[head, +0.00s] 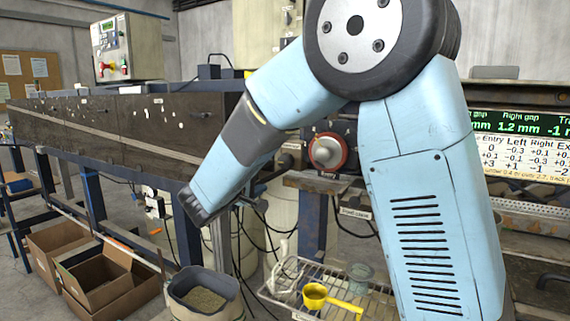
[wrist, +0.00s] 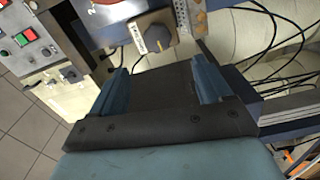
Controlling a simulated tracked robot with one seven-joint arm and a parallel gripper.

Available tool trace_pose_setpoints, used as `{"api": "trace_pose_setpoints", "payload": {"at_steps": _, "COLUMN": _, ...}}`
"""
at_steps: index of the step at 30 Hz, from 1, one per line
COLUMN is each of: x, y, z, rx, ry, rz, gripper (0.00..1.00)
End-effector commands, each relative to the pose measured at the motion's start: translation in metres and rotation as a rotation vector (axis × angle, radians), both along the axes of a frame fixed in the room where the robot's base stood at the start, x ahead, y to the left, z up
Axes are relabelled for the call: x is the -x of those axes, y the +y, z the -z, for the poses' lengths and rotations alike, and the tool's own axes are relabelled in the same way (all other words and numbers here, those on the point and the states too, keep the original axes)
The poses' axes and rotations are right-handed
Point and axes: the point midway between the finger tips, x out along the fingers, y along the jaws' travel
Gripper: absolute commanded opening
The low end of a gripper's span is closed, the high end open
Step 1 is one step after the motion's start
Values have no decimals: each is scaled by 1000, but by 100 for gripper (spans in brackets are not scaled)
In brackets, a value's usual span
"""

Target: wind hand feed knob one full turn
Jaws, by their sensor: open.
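A round knob with a red rim and a pale metal centre (head: 328,151) sits on the machine front, partly beside my arm in the head view. I cannot tell for sure that it is the hand feed knob. In the wrist view, a dark knob with a pale label strip (wrist: 152,33) sits on a metal plate just beyond my fingertips. My gripper (wrist: 158,66) is open and empty, its two blue fingers wide apart, with the dark knob apart from both. In the head view my gripper (head: 196,208) hangs low, left of the red-rimmed knob.
A wire rack (head: 285,285) holds a yellow scoop (head: 316,296). A bin of granules (head: 205,298) and cardboard boxes (head: 95,280) stand below. Loose black cables (wrist: 275,45) hang right of my fingers.

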Motion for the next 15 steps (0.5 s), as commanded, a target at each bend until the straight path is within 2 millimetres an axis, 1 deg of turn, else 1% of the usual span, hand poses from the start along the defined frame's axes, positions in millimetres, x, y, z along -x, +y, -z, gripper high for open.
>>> {"api": "trace_pose_setpoints", "payload": {"at_steps": 3, "x": -1, "y": 0, "z": -1, "rx": 156, "ry": 103, "rz": -2, "gripper": 78}}
{"api": "trace_pose_setpoints", "payload": {"at_steps": 9, "x": -4, "y": -1, "z": -2, "rx": 404, "ry": 266, "rz": -2, "gripper": 78}}
{"api": "trace_pose_setpoints", "payload": {"at_steps": 15, "x": -5, "y": -3, "z": -3, "rx": 548, "ry": 361, "rz": -2, "gripper": 78}}
